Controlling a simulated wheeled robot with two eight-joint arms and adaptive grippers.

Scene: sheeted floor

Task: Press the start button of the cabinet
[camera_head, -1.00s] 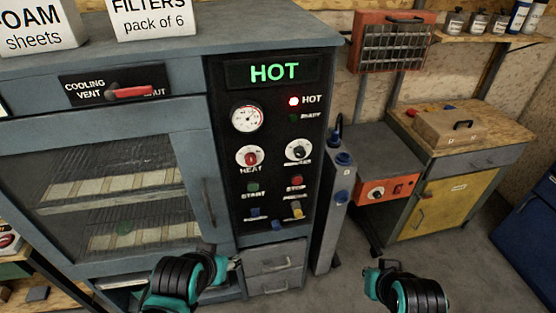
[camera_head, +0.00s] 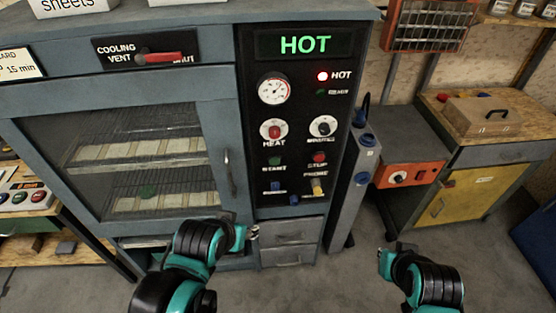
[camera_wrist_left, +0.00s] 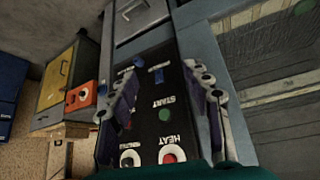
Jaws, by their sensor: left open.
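The blue-grey cabinet (camera_head: 70,118) has a black control panel (camera_head: 248,110) with a lit green HOT display (camera_head: 304,44). The green START button (camera_head: 274,161) sits below the red HEAT knob (camera_head: 274,131) and left of the red STOP button (camera_head: 320,158). In the left wrist view the panel appears turned over, with the START button (camera_wrist_left: 163,114) between my open fingers. My left gripper (camera_head: 254,231) is below the panel in front of the drawers, apart from the button and empty. My right gripper (camera_head: 388,254) is low at the right over the floor; its jaw state is unclear.
A red vent lever (camera_head: 160,57) is at upper left. A grey column (camera_head: 347,205) and an orange box (camera_head: 410,175) stand right of the cabinet. A yellow-doored bench (camera_head: 465,197) is farther right. Floor between is clear.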

